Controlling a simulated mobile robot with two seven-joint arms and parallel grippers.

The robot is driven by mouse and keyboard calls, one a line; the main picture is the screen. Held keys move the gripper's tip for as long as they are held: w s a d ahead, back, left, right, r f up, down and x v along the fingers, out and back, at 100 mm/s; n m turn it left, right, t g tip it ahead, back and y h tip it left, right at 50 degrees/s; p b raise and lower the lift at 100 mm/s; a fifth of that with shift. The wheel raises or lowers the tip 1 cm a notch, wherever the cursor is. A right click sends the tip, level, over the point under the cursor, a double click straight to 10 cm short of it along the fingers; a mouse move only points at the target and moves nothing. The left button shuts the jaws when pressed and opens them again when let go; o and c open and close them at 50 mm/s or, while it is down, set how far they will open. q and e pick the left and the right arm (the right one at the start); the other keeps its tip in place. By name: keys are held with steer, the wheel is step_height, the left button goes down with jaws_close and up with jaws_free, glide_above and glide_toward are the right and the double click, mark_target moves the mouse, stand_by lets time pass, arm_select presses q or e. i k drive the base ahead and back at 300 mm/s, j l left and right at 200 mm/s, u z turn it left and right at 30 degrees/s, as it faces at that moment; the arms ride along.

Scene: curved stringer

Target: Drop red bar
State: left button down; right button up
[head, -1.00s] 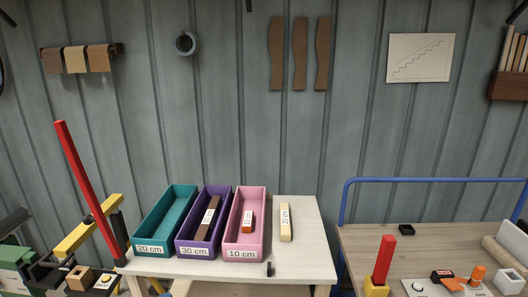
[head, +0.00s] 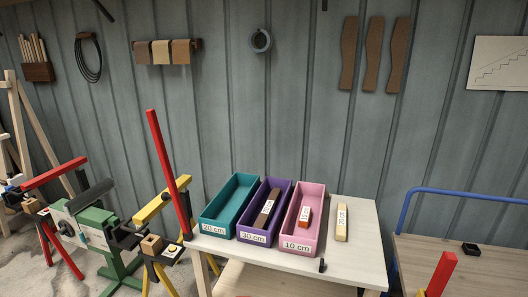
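A long red bar (head: 168,165) stands tilted just left of the white table, beside a yellow bar on a stand; what holds its lower end is unclear. A short orange-red block (head: 305,214) with a white label lies in the pink tray (head: 319,199), which is marked 10 cm. Another red bar (head: 441,275) stands upright at the lower right, its foot cut off by the frame edge. A red beam (head: 53,172) slants on the left. Neither of my grippers can be made out in the head view.
The white table (head: 362,252) also holds a teal tray (head: 216,207), a purple tray (head: 257,233) with a brown block, and a loose pale labelled block (head: 342,223). A green machine (head: 95,225) and stands crowd the left. A blue-railed bench (head: 470,196) is at right.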

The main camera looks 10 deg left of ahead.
mark_target(152, 118)
steer(key=j+z, duration=0.1)
steer(key=j, duration=0.5)
steer(key=j+z, duration=0.1)
steer(key=j, duration=0.55)
steer(key=k+j+z, duration=0.1)
steer(key=j, duration=0.5)
steer(key=j+z, duration=0.1)
steer(key=j, duration=0.5)
steer(key=k+j+z, duration=0.1)
steer(key=j, duration=0.5)
steer(key=k+j, duration=0.15)
steer(key=j, duration=0.45)
steer(key=z, duration=0.05)
